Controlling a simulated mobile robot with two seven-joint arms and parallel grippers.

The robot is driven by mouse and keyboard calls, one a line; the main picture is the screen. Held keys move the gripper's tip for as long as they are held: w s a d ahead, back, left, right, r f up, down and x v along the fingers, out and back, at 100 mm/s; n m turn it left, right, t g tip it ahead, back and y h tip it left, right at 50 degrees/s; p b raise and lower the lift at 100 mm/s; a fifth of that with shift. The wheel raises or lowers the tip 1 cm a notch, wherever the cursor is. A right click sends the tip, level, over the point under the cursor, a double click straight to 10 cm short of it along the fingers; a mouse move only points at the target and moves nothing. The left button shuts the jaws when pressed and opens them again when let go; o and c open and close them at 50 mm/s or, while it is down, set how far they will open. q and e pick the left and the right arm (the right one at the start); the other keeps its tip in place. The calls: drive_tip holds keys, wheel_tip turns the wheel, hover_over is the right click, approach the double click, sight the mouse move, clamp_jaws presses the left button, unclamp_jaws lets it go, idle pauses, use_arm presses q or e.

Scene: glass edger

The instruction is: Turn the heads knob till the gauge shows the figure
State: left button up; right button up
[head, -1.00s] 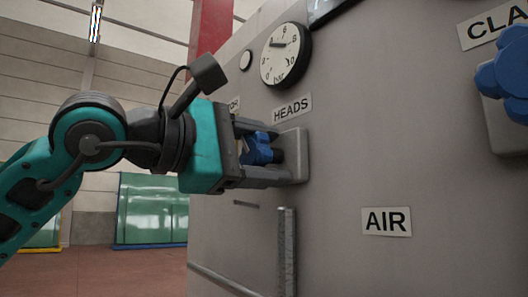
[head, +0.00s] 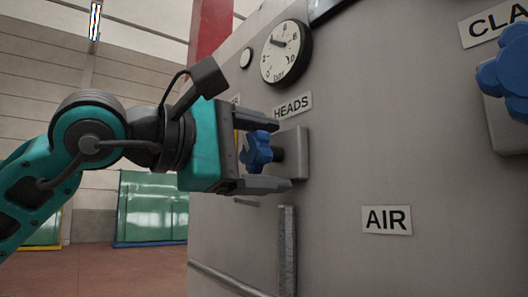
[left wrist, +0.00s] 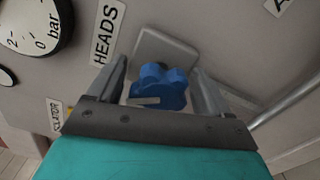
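The heads knob (head: 257,151) is a blue lobed knob on a grey square plate (head: 293,152), under the HEADS label (head: 292,106). My left gripper (head: 284,155) is open around it, one finger above and one below, with gaps to the knob. In the left wrist view the knob (left wrist: 158,88) sits between the spread fingers (left wrist: 160,88). The round white gauge (head: 285,52) reads in bar above the label; its dark needle points to the upper left, a little past the 4 area, too small to read exactly. My right gripper is not in view.
Another blue knob (head: 508,70) stands at the right under a partly cut-off label. An AIR label (head: 386,220) is on the grey panel. A small round dial (head: 246,59) sits left of the gauge. A ribbed vertical strip (head: 287,250) runs below the heads knob.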

use_arm(q)
drive_tip(key=v, duration=1.3)
idle(0.4)
